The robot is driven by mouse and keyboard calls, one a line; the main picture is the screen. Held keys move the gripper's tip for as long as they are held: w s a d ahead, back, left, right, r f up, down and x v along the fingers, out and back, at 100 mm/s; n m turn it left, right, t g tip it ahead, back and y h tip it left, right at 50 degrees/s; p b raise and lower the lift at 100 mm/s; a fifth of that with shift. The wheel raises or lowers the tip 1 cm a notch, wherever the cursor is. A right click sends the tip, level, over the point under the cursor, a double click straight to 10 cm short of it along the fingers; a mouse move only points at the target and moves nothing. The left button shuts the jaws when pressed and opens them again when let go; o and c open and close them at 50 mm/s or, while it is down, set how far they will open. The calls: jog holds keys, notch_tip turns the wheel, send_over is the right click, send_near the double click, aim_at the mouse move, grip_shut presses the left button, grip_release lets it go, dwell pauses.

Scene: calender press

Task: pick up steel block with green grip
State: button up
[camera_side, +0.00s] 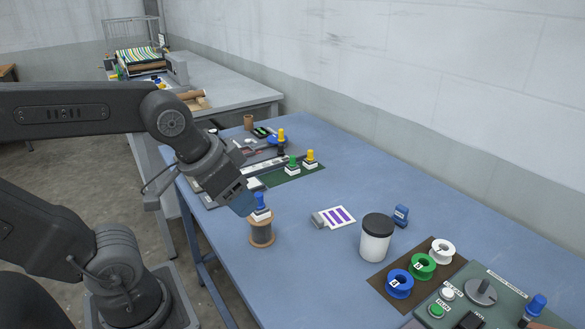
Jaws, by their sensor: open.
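The steel block with the green grip (292,166) stands upright on a dark green mat (283,178) in the middle of the blue table. A similar block with a yellow grip (310,159) stands just to its right on the mat. My gripper (243,203) is open and tilted down, nearer the camera and to the left of the green-grip block, apart from it. The gripper's tips are right beside a block with a blue grip (260,207), which sits on a brown spool (262,233). I cannot tell whether they touch it. Nothing shows between the jaws.
A white jar with a black lid (377,237), a purple-striped card (336,217) and a blue-handled piece (401,215) stand to the right. Coloured rings (422,266) and a control panel (470,305) fill the near right. Another yellow-topped piece (281,138) is behind the mat.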

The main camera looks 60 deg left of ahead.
jog(key=w+a+r+n+y, duration=0.1)
jog(key=w+a+r+n, duration=0.15)
jog(key=w, duration=0.35)
jog(key=w+a+r+n, duration=0.1)
jog(key=w+a, duration=0.3)
jog(key=w, duration=0.2)
jog(key=n+g+y, duration=0.3)
jog(key=n, duration=0.4)
send_over(292, 156)
jog(key=s+d, duration=0.4)
jog(key=d, duration=0.1)
notch_tip(292, 156, down, 11)
jog(key=x, duration=0.8)
jog(key=shift+w+a+f, duration=0.25)
jog(key=shift+w+f, duration=0.05)
jog(key=shift+x, duration=2.85)
jog(key=shift+w+d, duration=0.15)
jog(key=shift+w, duration=0.05)
jog(key=shift+c, duration=0.3)
grip_shut()
